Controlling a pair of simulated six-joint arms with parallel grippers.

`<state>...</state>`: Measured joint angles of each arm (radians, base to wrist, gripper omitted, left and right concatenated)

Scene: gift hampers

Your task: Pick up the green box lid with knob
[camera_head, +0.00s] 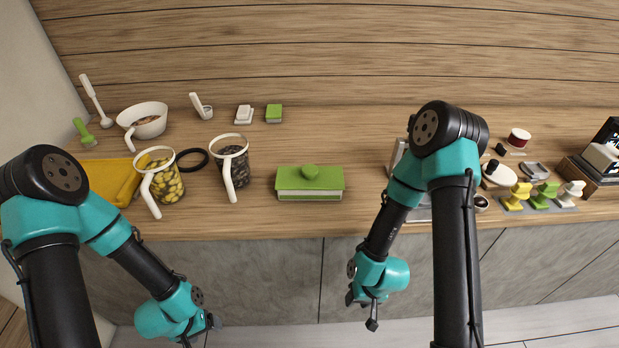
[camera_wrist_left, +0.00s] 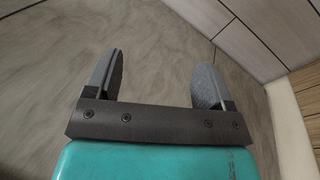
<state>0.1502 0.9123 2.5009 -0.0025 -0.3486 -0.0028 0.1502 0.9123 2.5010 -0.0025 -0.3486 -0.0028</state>
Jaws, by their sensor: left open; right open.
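My right gripper (camera_head: 362,312) is also below the counter edge, to the right of the box. It is open and empty.
Two jars with white handles (camera_head: 165,182) (camera_head: 232,168) stand left of the box. Stamps (camera_head: 543,194) and small items stand at the right.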

